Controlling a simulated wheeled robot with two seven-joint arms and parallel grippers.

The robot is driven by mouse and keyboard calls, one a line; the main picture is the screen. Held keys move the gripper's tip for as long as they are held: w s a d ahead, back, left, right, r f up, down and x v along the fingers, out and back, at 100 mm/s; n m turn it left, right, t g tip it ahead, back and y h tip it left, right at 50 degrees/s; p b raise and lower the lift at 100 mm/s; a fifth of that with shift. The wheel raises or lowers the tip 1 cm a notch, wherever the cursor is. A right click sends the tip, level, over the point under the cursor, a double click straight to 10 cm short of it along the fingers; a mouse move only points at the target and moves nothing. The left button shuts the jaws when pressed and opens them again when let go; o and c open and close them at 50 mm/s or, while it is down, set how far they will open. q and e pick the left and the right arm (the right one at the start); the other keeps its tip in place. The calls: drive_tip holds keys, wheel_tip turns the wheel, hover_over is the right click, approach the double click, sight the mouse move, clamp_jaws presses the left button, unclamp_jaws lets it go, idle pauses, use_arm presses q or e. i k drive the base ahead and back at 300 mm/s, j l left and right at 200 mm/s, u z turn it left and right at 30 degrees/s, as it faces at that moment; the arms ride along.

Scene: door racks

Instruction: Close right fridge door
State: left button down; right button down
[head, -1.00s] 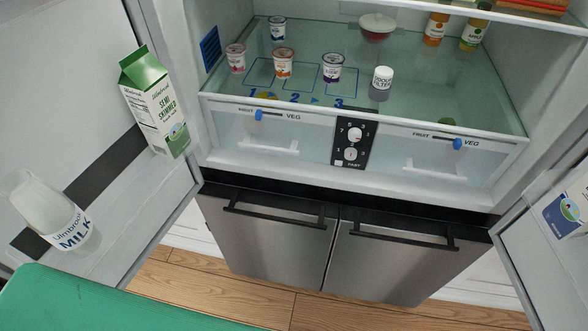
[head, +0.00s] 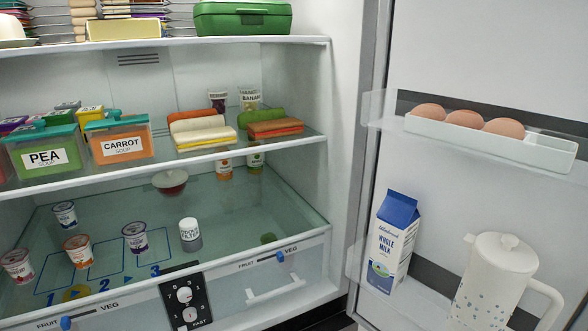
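The right fridge door (head: 450,60) stands wide open on the right of the head view, with its inner side facing me. Its upper rack (head: 545,158) holds a tray of brown eggs (head: 465,118). Lower on the door stand a blue-topped whole milk carton (head: 390,245) and a white patterned jug (head: 490,285) with a handle. The door's outer edge runs beyond the right of the picture. Neither of my grippers is in view.
The open fridge compartment fills the left and middle. Yogurt pots (head: 134,237) and a white-capped odour filter (head: 190,232) stand on the lower shelf above the veg drawers (head: 290,290).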

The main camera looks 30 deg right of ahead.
sight(526, 61)
drive_tip(key=z, duration=0.8)
